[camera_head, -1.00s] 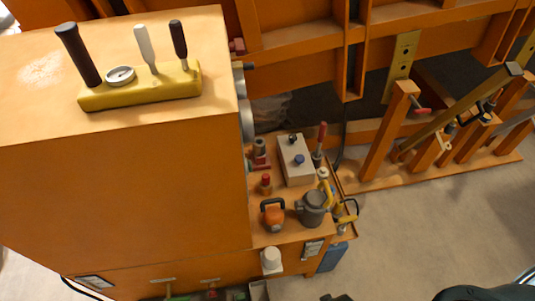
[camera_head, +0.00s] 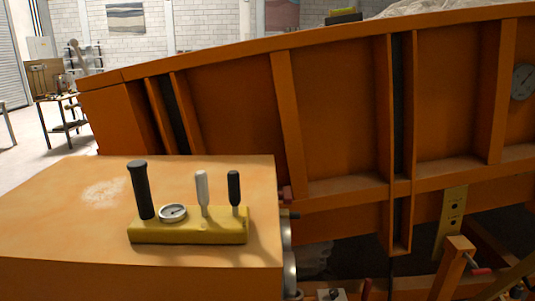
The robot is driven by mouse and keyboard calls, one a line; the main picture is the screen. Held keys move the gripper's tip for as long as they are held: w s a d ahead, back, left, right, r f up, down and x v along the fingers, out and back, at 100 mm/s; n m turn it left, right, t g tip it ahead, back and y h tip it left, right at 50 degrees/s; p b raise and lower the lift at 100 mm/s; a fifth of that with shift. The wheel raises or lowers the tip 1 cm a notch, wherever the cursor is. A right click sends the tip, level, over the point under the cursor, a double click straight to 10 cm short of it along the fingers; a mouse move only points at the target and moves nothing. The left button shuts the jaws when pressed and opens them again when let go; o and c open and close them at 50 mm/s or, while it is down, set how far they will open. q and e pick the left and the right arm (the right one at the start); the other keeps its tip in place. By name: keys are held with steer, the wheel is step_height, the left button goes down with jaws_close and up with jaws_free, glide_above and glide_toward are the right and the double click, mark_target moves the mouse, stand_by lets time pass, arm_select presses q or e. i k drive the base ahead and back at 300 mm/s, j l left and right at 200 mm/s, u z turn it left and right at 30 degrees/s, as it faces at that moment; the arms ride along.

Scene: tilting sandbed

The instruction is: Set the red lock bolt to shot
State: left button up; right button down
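Neither of my grippers is in view.
An orange cabinet (camera_head: 70,220) carries a yellow block (camera_head: 188,232) with black and white levers and a gauge (camera_head: 173,212). The ribbed orange bed wall (camera_head: 340,120) spans the back. A brass plate with holes (camera_head: 452,215) hangs at right. A workbench (camera_head: 62,98) stands far left.

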mark_target(477, 271)
steer(key=z, duration=1.5)
steer(key=i+l, duration=0.25)
steer(key=i+l+u, duration=0.15)
steer(key=l, duration=0.3)
steer(key=i+l, duration=0.3)
steer(key=i+l+u, duration=0.1)
steer(key=l, duration=0.3)
steer(key=i+l, duration=0.3)
steer(key=i+l+u, duration=0.15)
steer(key=l, duration=0.35)
steer(key=i, duration=0.05)
